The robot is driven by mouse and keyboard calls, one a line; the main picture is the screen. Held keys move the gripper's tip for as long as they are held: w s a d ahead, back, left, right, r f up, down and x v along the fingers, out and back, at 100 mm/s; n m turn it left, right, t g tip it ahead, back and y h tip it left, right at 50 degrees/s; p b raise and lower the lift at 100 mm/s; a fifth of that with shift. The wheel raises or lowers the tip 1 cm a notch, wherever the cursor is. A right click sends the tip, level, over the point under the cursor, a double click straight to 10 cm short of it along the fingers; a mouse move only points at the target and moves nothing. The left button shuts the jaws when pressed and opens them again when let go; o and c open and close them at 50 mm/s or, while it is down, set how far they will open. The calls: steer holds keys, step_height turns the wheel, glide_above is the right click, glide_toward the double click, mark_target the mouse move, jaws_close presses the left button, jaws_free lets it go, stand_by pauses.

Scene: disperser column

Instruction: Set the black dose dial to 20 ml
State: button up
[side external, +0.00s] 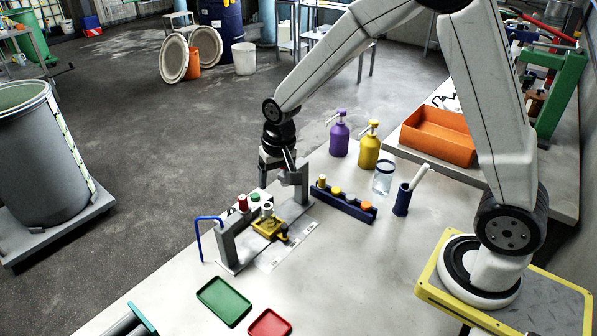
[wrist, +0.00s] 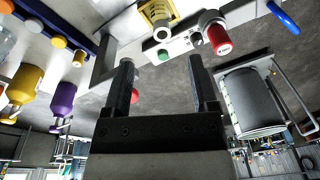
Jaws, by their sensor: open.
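The disperser column is a grey frame (side external: 226,247) on the bench, with a yellow carriage (side external: 266,227) between its uprights. A red knob (side external: 242,203) and a green button (side external: 255,197) sit on its white panel; they also show in the wrist view. A small dark round part (wrist: 196,40), possibly the black dose dial, sits between the green button (wrist: 163,55) and the red knob (wrist: 219,38). Its markings are too small to read. My gripper (side external: 284,172) is above the far end of the column, open and empty. Its two fingers (wrist: 162,76) are spread below the panel in the wrist view.
A blue rack (side external: 343,203) with several coloured caps stands close right of the column. Beyond it are purple (side external: 339,137) and yellow (side external: 369,150) pump bottles, a glass jar (side external: 383,179) and a blue holder (side external: 402,200). Green (side external: 224,300) and red (side external: 269,325) trays lie in front.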

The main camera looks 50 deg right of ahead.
mark_target(231, 210)
steer(key=w+a+f+m, duration=0.1)
steer(key=w+f+m, duration=0.1)
steer(key=w, duration=0.2)
steer(key=w+a+f+m+g, duration=0.1)
steer(key=w+f, duration=0.2)
steer(key=w, duration=0.1)
steer(key=w+f+m, duration=0.2)
steer(key=w, duration=0.3)
steer(key=shift+w+a+f+m, duration=0.1)
steer(key=shift+a+f+m, duration=0.05)
steer(key=shift+a+m, duration=0.2)
steer(key=shift+w+a+f+m+g, duration=0.2)
steer(key=shift+w+f+m+g, duration=0.15)
steer(key=shift+w+f, duration=0.2)
steer(key=shift+f, duration=3.8)
jaws_close()
